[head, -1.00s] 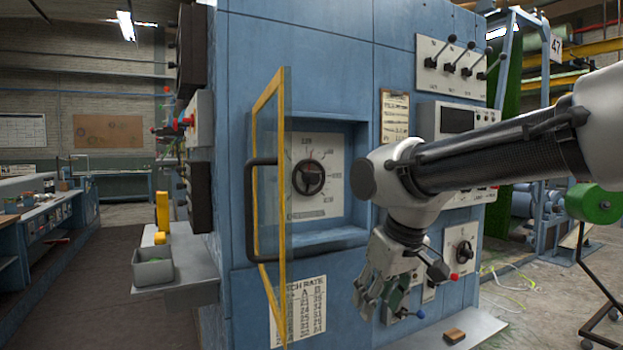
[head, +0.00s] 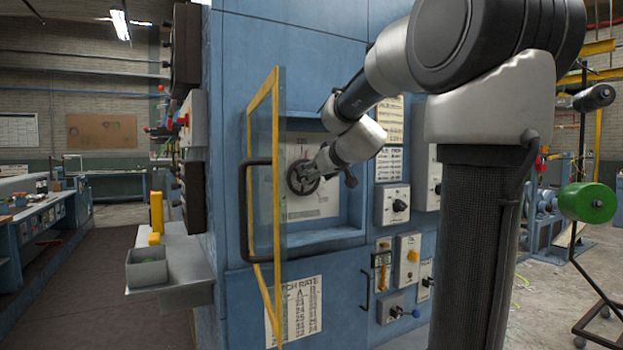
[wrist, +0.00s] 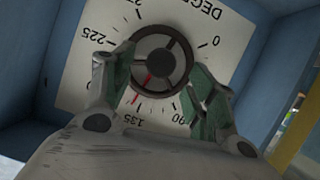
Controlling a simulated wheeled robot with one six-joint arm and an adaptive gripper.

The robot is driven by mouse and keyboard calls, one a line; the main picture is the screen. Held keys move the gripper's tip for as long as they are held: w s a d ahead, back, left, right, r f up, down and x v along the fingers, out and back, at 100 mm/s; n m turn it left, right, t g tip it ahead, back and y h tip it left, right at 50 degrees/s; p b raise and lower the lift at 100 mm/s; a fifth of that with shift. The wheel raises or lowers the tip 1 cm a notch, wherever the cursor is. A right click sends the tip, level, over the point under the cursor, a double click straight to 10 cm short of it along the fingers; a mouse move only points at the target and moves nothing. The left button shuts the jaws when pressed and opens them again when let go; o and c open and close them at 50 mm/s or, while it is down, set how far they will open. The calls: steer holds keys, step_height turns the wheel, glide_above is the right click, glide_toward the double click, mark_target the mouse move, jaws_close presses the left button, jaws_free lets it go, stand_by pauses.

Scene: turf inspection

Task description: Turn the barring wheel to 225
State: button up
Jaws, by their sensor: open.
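The barring wheel (head: 301,178) is a dark spoked handwheel on a white degree dial (head: 322,203) inside a blue recess. In the wrist view the wheel (wrist: 162,60) shows from close up, with 0, 90, 135 and 225 readable on the dial (wrist: 85,75). A red mark shows near 135, and another red mark shows on a spoke of the wheel. My gripper (wrist: 164,84) is open, with one finger on each side of the wheel's near part. I cannot tell whether the fingers touch the rim. In the head view my gripper (head: 314,170) covers the wheel's right part.
A yellow-framed clear door (head: 262,180) stands open at the left of the recess, with a dark handle. The recess walls (head: 352,215) surround the dial. Switch boxes (head: 393,204) sit right of the recess. A grey bin (head: 148,268) stands on a shelf at the left.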

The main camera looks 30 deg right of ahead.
steer(key=x, duration=0.3)
steer(key=shift+w+f, duration=0.2)
steer(key=shift+w, duration=0.1)
steer(key=shift+c, duration=0.5)
steer(key=c, duration=0.9)
steer(key=shift+c, duration=0.2)
